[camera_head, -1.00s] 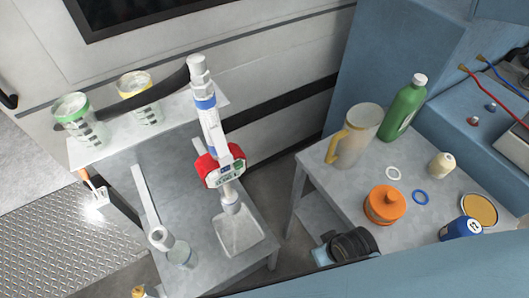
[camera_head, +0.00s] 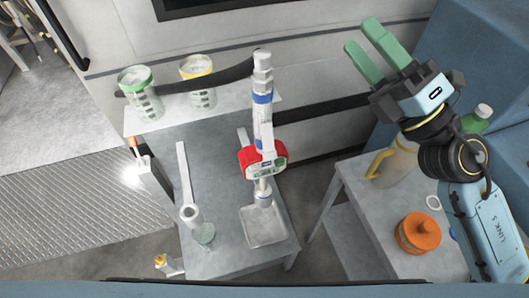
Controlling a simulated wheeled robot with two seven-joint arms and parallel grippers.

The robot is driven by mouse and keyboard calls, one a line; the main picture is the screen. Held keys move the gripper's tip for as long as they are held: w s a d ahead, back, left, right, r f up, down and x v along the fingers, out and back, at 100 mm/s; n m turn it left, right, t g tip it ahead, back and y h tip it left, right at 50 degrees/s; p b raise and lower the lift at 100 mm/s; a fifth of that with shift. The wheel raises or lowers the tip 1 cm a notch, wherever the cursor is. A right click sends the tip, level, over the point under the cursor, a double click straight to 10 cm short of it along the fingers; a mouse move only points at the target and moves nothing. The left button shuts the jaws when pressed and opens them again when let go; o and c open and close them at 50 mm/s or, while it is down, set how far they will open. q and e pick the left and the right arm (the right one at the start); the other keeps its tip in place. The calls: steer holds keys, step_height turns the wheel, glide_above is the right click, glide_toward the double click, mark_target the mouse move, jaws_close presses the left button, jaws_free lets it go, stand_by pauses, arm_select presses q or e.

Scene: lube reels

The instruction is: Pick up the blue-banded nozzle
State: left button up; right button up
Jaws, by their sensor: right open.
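The blue-banded nozzle (camera_head: 262,112) stands upright at the middle of the view. It is a tall grey-white piece with a blue band near its top and a red-rimmed meter (camera_head: 263,160) lower down. Its lower tip is above or in a clear tray (camera_head: 264,227); I cannot tell if they touch. My right gripper (camera_head: 362,36) is raised to the right of the nozzle, apart from it. Its two green fingers are spread, with nothing between them. My left gripper is not in view.
A shelf (camera_head: 165,122) at left holds a green-lidded jar (camera_head: 138,88) and a yellow-lidded jar (camera_head: 200,85). A dark bar passes behind the nozzle. The right table (camera_head: 360,205) holds a yellow-handled jug (camera_head: 398,165), an orange pot (camera_head: 419,233) and a green bottle (camera_head: 478,118), partly behind my arm.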

steer(key=s+a+f+n+g, duration=0.1)
steer(key=s+a+n+g, duration=0.25)
steer(key=n+g, duration=0.6)
steer(key=n+h, duration=0.5)
steer(key=n, duration=0.1)
glide_toward(271, 97)
steer(key=p+x, duration=0.1)
steer(key=x, duration=0.4)
steer(key=shift+w+f+p, duration=0.15)
steer(key=shift+f+p, duration=0.05)
steer(key=shift+p, duration=0.15)
steer(key=shift+g, duration=0.25)
steer(key=shift+p+x, duration=0.6)
steer(key=shift+x, duration=2.05)
jaws_close()
steer(key=shift+r, duration=0.15)
